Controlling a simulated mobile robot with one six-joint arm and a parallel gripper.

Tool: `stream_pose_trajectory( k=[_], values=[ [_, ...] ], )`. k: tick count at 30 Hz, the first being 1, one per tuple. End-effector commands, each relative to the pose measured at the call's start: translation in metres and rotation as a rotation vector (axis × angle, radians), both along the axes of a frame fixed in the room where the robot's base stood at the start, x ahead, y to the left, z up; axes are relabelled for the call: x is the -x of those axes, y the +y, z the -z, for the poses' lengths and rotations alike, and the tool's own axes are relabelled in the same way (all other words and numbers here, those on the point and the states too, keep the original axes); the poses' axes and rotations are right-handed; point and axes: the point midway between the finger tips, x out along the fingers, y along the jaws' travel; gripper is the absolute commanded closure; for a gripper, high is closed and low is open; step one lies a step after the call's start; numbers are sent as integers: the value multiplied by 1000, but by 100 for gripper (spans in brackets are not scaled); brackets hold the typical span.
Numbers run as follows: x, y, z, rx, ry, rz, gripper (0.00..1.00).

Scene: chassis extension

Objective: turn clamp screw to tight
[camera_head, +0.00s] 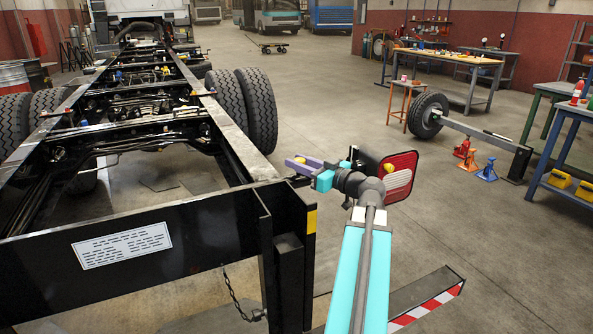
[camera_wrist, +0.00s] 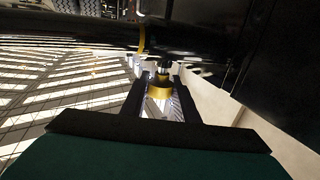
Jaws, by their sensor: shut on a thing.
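In the wrist view, a brass-yellow round head, which looks like the clamp screw (camera_wrist: 160,94), sits between the two dark fingers of my gripper (camera_wrist: 161,103). The fingers are shut on it from both sides. A dark shaft or fitting shows just beyond the head, below a black beam. The screw's turn angle cannot be told. In the head view, my gripper (camera_head: 298,182) reaches left to the rear right corner of the black chassis frame (camera_head: 150,235). The screw cannot be made out there.
A red and white reflector panel (camera_head: 400,177) stands close behind my wrist. A red-white striped bar (camera_head: 425,301) lies low at the right. Dual tyres (camera_head: 243,108) flank the frame. A loose wheel (camera_head: 428,114) and workbenches stand farther right, with open floor between.

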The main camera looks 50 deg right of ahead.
Motion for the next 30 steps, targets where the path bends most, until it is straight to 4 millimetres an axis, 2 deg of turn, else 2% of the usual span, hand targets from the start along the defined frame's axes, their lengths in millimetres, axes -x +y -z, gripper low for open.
stream_pose_trajectory(
  k=[30],
  values=[
    [0, 1, 3, 1, -4, 275, 95]
  ],
)
